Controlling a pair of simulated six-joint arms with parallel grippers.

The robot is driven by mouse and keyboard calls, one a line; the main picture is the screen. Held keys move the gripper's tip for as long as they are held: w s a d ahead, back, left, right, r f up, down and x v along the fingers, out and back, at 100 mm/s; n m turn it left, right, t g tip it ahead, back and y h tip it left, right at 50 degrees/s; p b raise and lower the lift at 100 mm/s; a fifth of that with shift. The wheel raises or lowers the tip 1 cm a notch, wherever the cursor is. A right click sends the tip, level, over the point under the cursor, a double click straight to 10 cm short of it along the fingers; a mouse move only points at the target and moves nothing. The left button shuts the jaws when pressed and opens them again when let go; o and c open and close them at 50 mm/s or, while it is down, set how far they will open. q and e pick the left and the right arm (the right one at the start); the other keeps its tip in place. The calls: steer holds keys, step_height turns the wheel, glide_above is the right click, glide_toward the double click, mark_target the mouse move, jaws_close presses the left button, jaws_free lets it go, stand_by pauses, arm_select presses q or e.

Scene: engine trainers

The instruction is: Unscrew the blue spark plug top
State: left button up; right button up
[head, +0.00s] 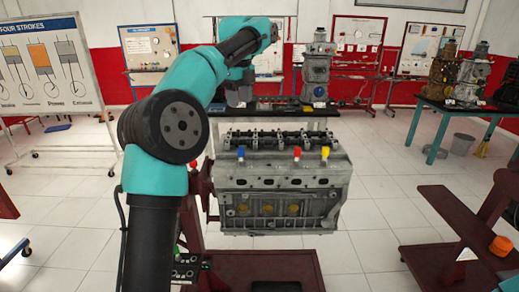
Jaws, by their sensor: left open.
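The engine block (282,183) is grey metal and held on a dark red stand in the middle of the head view. Three coloured spark plug tops stand along its upper edge. The blue spark plug top (240,154) is at the left, the red one (297,153) is right of the middle, and the yellow one (325,153) is at the right. My left gripper (237,102) is open and empty, pointing down above the engine's left part and apart from the blue top. My right gripper is not in view.
A dark red stand (262,275) carries the engine. Behind is a bench with another engine (316,75). A teal table (445,112) with engines is at the back right. A red-brown stand (455,225) with an orange item (501,246) is at the right. The air right of the gripper is clear.

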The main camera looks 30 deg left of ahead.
mark_target(241, 148)
arm_select(q)
steer(key=shift+a+f, duration=0.15)
step_height(241, 148, down, 17)
steer(key=shift+f, duration=0.15)
stand_by(0.8)
steer(key=c, duration=0.9)
